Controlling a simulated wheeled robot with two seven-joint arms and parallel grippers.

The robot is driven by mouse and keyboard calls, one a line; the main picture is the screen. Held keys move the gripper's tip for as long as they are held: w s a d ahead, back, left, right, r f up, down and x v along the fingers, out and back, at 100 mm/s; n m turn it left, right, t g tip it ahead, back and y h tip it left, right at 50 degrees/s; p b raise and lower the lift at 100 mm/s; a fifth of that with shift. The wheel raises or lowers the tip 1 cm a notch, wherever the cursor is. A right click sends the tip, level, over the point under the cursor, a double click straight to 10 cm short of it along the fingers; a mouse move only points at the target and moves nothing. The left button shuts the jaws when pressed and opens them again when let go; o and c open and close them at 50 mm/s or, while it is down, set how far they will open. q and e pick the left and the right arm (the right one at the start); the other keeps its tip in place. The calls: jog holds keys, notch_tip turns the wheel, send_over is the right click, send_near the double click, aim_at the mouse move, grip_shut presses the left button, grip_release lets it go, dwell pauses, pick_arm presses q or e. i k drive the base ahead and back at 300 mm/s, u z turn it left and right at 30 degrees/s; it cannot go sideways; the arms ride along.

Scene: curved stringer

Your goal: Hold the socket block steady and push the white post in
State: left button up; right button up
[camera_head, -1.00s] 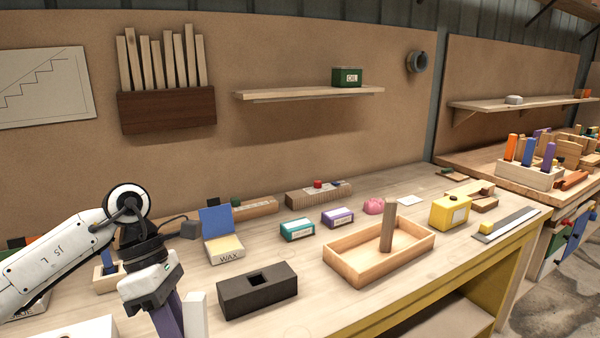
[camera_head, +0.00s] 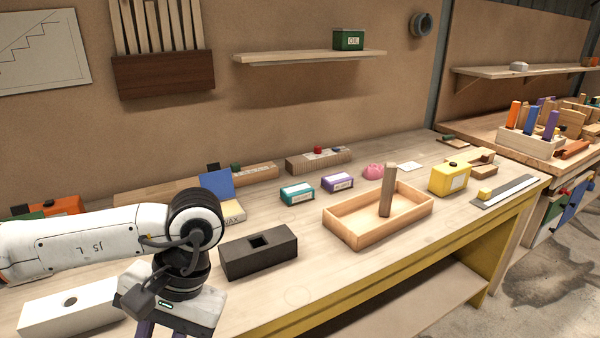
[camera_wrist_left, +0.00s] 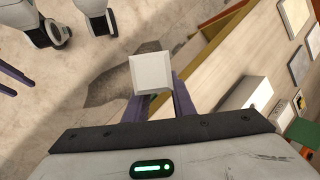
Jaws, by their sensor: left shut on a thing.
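The white post (camera_wrist_left: 150,74) is held in my left gripper (camera_wrist_left: 155,100); in the left wrist view I see its square end between the purple fingers, over the floor beside the bench. In the head view my left gripper (camera_head: 162,334) is at the bottom edge, mostly cut off, and the post is not visible. The black socket block (camera_head: 258,252) with a square hole lies on the bench, right of and beyond that gripper, untouched. A white block (camera_head: 72,304) with a round hole lies to its left. My right gripper (camera_wrist_left: 15,80) shows at the wrist view's left edge, fingers apart.
A wooden tray (camera_head: 345,236) with a leaning wooden post (camera_head: 388,190) stands right of the black block. The wax box (camera_head: 217,192) is partly behind my left arm. Teal (camera_head: 297,194) and purple (camera_head: 338,183) boxes stand behind. Bench front by the black block is clear.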

aim_at(241, 257)
jog(key=z, duration=0.3)
jog(key=k, duration=0.95)
jog(key=z, duration=0.85)
jog(key=i, duration=1.4)
jog(key=u, duration=1.5)
jog(key=i, duration=0.6)
jog(key=u, duration=0.6)
